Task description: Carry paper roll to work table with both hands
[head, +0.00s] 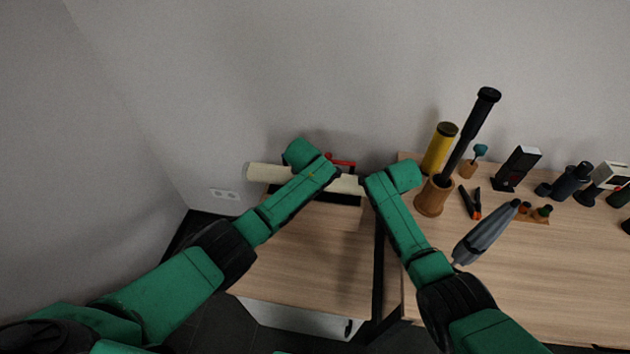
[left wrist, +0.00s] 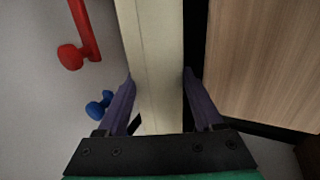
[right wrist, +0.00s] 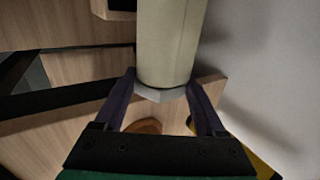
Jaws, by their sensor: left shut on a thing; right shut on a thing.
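The cream paper roll (head: 268,173) lies sideways near the wall, over the back of the left, lower wooden table. In the left wrist view my left gripper (left wrist: 158,82) has its purple fingers on both sides of the roll (left wrist: 155,45). In the right wrist view my right gripper (right wrist: 163,85) has its fingers on both sides of the roll's end (right wrist: 168,45). Both grippers are shut on the roll. In the head view my forearms hide much of the roll and both sets of fingers. The work table (head: 400,290) with tools stands on the right.
A yellow cylinder (head: 439,150), a wooden cup (head: 434,196) with a black tube (head: 474,130), and pliers (head: 471,203) stand or lie near the right table's left end. A grey tool (head: 486,232) is by my right arm. A red part (head: 341,162) is behind the roll.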

